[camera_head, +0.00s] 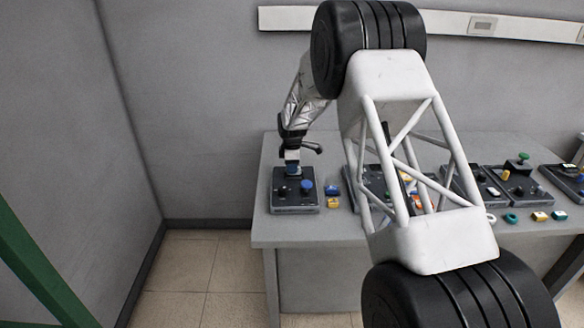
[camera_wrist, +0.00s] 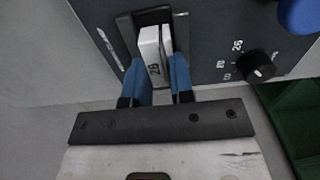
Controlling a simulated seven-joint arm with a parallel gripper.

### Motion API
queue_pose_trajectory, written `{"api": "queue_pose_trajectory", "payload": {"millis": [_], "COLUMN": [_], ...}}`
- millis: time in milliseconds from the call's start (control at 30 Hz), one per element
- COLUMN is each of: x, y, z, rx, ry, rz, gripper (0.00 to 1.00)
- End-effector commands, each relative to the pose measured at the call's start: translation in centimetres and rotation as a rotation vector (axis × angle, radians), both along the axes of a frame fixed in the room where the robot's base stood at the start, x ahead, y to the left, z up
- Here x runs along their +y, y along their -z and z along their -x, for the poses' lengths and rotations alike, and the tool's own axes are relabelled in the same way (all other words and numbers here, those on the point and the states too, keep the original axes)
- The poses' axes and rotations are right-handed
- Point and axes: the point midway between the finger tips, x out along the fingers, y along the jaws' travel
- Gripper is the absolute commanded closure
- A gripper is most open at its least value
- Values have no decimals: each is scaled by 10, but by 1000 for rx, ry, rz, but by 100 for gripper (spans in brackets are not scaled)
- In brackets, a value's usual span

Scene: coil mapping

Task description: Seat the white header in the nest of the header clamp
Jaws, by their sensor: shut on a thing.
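The white header (camera_wrist: 152,48), marked 26, is pinched between the blue fingers of my gripper (camera_wrist: 164,75). My gripper (camera_head: 292,168) also shows in the head view, pointing down over the dark panel at the left end of the table. In the wrist view the header lies within the outline of the dark-framed nest (camera_wrist: 127,36) of the header clamp (camera_head: 295,208). I cannot tell how deep the header sits, since the header and fingers hide much of the nest.
A blue knob (camera_head: 307,184) and a black dial (camera_wrist: 257,67) with number marks stand right of the nest. Other dark panels (camera_head: 492,187) and coloured parts stand farther right, partly behind my arm.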

Motion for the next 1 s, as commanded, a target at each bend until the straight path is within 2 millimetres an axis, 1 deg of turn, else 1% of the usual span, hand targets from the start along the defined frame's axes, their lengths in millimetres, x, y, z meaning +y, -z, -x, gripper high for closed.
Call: {"api": "queue_pose_trajectory", "payload": {"millis": [1000], "x": [0], "y": [6], "z": [0], "rx": [0], "ry": [0], "rz": [0], "gripper": [100]}}
